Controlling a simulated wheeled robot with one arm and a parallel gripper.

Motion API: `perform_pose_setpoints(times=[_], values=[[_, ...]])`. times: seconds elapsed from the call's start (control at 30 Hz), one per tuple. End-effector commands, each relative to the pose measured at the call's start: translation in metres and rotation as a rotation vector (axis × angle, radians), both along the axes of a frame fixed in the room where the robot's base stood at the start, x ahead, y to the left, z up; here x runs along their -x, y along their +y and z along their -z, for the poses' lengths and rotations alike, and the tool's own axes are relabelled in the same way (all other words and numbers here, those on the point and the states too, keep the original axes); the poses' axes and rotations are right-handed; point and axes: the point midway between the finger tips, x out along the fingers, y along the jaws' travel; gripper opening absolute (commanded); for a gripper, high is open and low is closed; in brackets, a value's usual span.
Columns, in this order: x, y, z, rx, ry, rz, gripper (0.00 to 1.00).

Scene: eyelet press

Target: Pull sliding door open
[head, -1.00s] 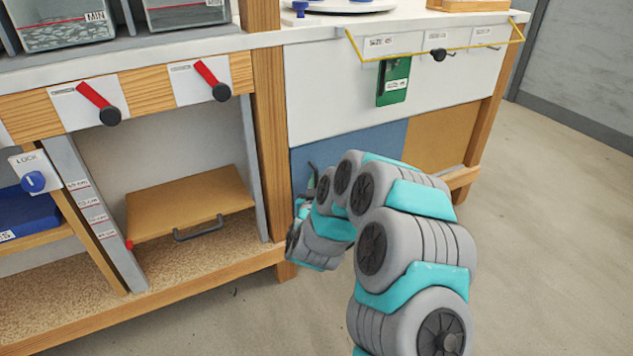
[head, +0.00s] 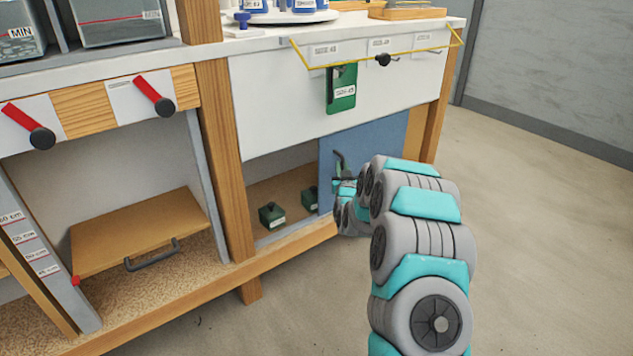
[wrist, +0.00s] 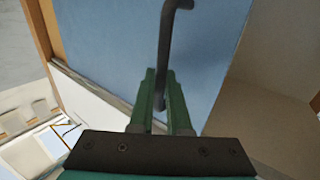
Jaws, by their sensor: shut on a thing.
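The blue sliding door (head: 358,150) stands at the right part of the lower cabinet in the head view, with an open gap to its left. It also fills the middle of the wrist view (wrist: 110,45). Its dark bar handle (wrist: 165,50) runs up the door near its edge. My gripper (wrist: 162,98) is shut on the handle, with one green finger on each side. In the head view my gripper (head: 340,183) is small and partly hidden by my arm.
Two dark green blocks (head: 271,215) sit inside the opened compartment. A wooden post (head: 222,140) bounds the gap at left. A green tag (head: 341,90) hangs above the door from the white front panel (head: 275,100). The floor at right (head: 540,230) is clear.

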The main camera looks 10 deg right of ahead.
Motion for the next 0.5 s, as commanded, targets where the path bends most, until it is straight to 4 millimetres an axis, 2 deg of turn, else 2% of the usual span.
perform_pose_setpoints(times=[0.03, 0.2, 0.3, 0.5], values=[[-0.007, -0.018, 0.000, 0.002, -0.004, 0.006, 0.00], [-0.026, -0.054, -0.001, 0.002, -0.004, 0.005, 0.00], [-0.034, -0.070, -0.001, 0.001, -0.002, 0.004, 0.00], [-0.043, -0.088, -0.002, -0.001, -0.003, 0.002, 0.00]])
